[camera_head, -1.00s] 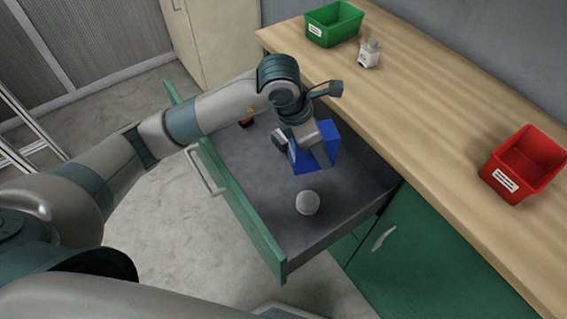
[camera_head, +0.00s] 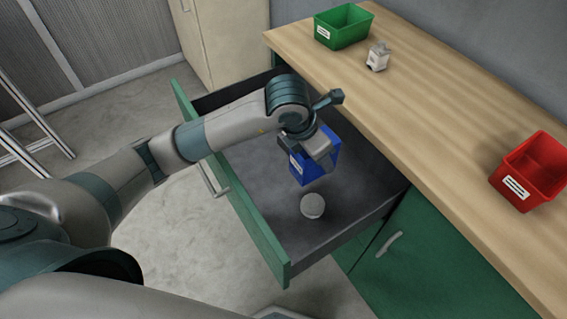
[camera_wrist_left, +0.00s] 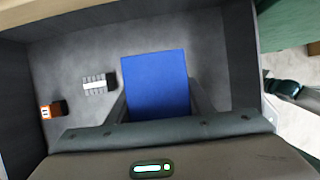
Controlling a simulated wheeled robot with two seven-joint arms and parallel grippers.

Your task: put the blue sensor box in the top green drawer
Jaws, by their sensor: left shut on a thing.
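The blue sensor box (camera_head: 304,169) is held in my left gripper (camera_head: 318,150), within the outline of the open green drawer (camera_head: 257,229). In the left wrist view the blue box (camera_wrist_left: 155,85) sits between the fingers of the shut left gripper (camera_wrist_left: 158,108), with the grey drawer floor behind it. I cannot tell whether the box touches that floor. The drawer is pulled out from under the wooden counter. My right gripper is not in view.
A pale round object (camera_head: 313,206) lies in the drawer near the box. The wrist view shows an orange and black item (camera_wrist_left: 52,110) and a pale ridged item (camera_wrist_left: 99,84) there. On the counter stand a green bin (camera_head: 343,27), a small white item (camera_head: 377,57) and a red bin (camera_head: 530,170).

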